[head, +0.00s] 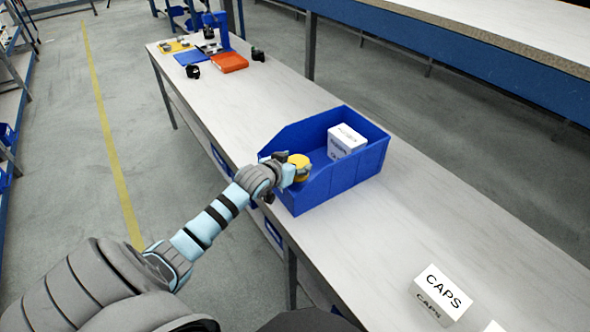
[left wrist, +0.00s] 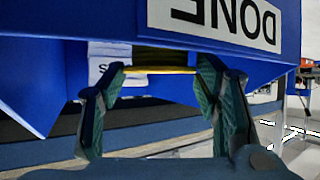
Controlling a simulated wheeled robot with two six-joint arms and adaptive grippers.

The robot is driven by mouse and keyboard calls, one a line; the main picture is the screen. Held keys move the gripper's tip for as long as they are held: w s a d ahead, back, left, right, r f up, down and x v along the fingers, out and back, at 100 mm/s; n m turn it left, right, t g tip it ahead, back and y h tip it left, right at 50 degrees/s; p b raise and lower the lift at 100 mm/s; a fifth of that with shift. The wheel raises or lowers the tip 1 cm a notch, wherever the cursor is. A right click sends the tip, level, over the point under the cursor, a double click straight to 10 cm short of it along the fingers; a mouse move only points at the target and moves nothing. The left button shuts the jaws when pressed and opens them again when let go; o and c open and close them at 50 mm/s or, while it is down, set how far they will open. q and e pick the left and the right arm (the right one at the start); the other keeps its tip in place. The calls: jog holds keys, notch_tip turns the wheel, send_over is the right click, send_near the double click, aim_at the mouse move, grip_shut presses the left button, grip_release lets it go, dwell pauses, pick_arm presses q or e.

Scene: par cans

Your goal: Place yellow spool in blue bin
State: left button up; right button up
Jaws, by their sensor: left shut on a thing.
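The yellow spool (head: 299,162) is at the near left side of the blue bin (head: 345,180) in the head view. My left gripper (head: 289,172) is shut on it from the left. In the left wrist view a thin yellow edge of the spool (left wrist: 160,71) shows between the fingertips of my left gripper (left wrist: 160,75). The blue bin (left wrist: 30,80) fills much of that view, with a white DONE label upside down. The spool appears over or just inside the bin's low front; I cannot tell whether it touches the bin. My right gripper is not in view.
A white box (head: 345,141) stands inside the bin. A white CAPS box (head: 440,296) is on the long table (head: 450,240) at the front right. An orange tray (head: 229,62), a blue tray (head: 189,57) and dark items sit at the far end. Bare tabletop lies between.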

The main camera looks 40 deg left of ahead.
pick_arm(q)
jog(key=shift+w+f, duration=0.1)
jog(key=shift+f, duration=0.15)
jog(key=shift+f, duration=0.2)
jog(key=shift+f, duration=0.4)
jog(key=o, duration=1.3)
